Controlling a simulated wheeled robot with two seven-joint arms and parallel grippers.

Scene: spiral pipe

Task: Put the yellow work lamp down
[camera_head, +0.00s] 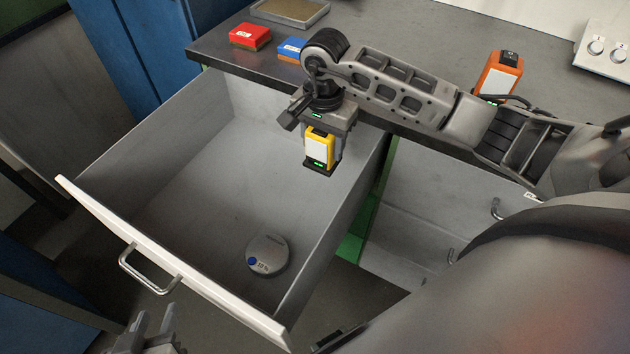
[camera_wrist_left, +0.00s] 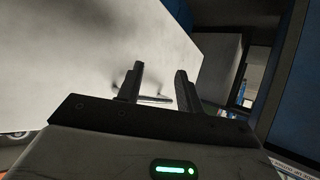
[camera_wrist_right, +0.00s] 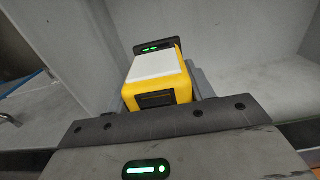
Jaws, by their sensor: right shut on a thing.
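The yellow work lamp (camera_head: 320,147) has a pale front panel and a black end with green lights. My right gripper (camera_head: 325,135) is shut on it and holds it over the right back part of the open drawer (camera_head: 185,278). The lamp also fills the middle of the right wrist view (camera_wrist_right: 160,78). Whether it touches anything below cannot be told. My left gripper (camera_head: 152,328) is open and empty, low in front of the drawer, near the metal drawer handle (camera_head: 150,272). Its two fingers stand apart in the left wrist view (camera_wrist_left: 158,85).
A round grey disc (camera_head: 267,256) with a blue dot lies in the drawer's front right; the rest of its floor is clear. On the worktop (camera_head: 420,40) are a red box (camera_head: 250,37), a blue box (camera_head: 291,49), a tray (camera_head: 290,12) and an orange lamp (camera_head: 498,75).

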